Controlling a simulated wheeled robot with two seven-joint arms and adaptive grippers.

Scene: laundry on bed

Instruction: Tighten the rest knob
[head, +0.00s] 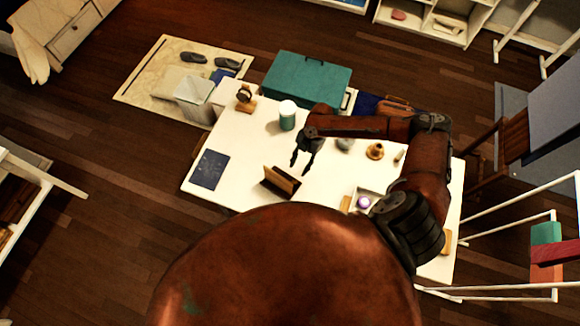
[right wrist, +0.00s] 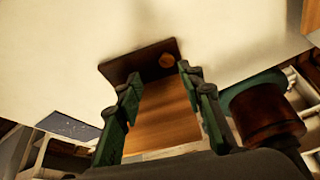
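The wooden rest (head: 281,181) stands on the white table, with a dark tilted panel and a lighter brown part. In the right wrist view, the rest (right wrist: 160,105) lies beyond and between my fingers. A small round brown knob (right wrist: 166,60) shows on its dark panel, close to the right fingers. My right gripper (head: 300,164) is open, with its fingers pointing down above the rest in the head view. Its green-and-black fingers (right wrist: 158,82) are apart with nothing visibly held between them. Contact with the knob cannot be told. My left gripper is not in view.
The white table (head: 240,150) holds a dark blue booklet (head: 210,169), a teal-and-white jar (head: 287,116), a wooden stand (head: 245,98), a brass-coloured piece (head: 375,151) and a tray with a purple item (head: 363,202). A teal case (head: 307,82) is behind. Bare tabletop lies left of the rest.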

